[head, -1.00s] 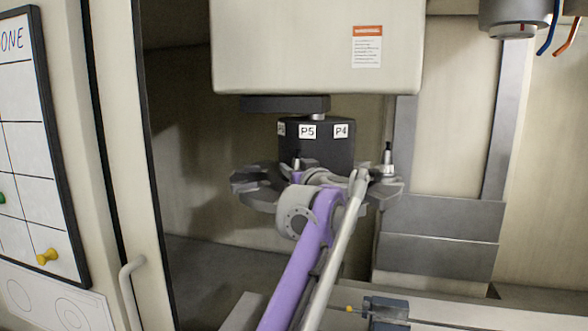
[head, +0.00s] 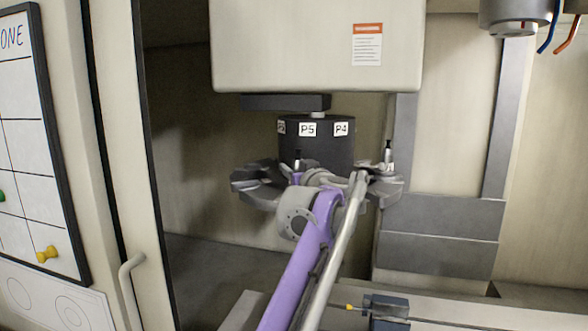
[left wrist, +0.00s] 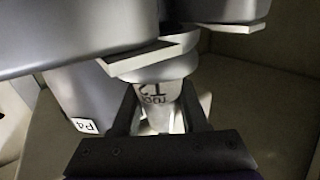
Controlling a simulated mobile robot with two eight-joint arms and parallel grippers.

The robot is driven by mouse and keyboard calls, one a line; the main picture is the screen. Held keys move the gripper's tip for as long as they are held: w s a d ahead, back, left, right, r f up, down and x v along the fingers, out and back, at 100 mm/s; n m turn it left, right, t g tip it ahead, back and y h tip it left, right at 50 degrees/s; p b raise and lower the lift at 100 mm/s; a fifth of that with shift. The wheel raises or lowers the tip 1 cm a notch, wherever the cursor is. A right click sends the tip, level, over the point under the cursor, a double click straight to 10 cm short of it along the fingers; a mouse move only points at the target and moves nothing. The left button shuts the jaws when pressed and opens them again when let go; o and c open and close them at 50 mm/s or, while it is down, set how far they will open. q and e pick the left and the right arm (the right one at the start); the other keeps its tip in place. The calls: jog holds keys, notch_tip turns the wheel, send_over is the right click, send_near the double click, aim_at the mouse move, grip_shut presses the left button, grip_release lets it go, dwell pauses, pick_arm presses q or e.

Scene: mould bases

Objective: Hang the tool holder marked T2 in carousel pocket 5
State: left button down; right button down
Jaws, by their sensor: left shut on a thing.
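My left gripper (left wrist: 160,104) is shut on the tool holder marked T2 (left wrist: 158,88). Its dark fingers lie on both sides of the holder, whose lettering is upside down in the left wrist view. The carousel (head: 262,183) has a dark hub with labels; P5 (head: 308,129) faces the head camera. A dark stud (head: 298,158) stands up below P5, just above my arm, which hides the pocket and the fingers in the head view. In the left wrist view a grey carousel part lies close over the holder; whether the holder is seated cannot be told. My right gripper is not in view.
Another holder (head: 388,157) stands in the carousel on the P4 side. The P4 label (head: 341,129) is to the right of P5. The machine head housing (head: 300,45) hangs above the carousel. A door handle (head: 129,285) and a whiteboard (head: 38,160) are at left.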

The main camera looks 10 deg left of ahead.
pick_arm(q)
jog(key=shift+c, duration=1.7)
grip_release()
jog(key=shift+s, duration=0.15)
jog(key=shift+f, duration=0.1)
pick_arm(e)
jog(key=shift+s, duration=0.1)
pick_arm(q)
jog(key=b+v, duration=0.2)
jog(key=v, duration=0.8)
jog(key=shift+s+d, duration=0.25)
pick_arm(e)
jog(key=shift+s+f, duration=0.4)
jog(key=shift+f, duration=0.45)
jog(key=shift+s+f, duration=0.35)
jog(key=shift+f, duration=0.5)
pick_arm(q)
jog(key=shift+f, duration=0.15)
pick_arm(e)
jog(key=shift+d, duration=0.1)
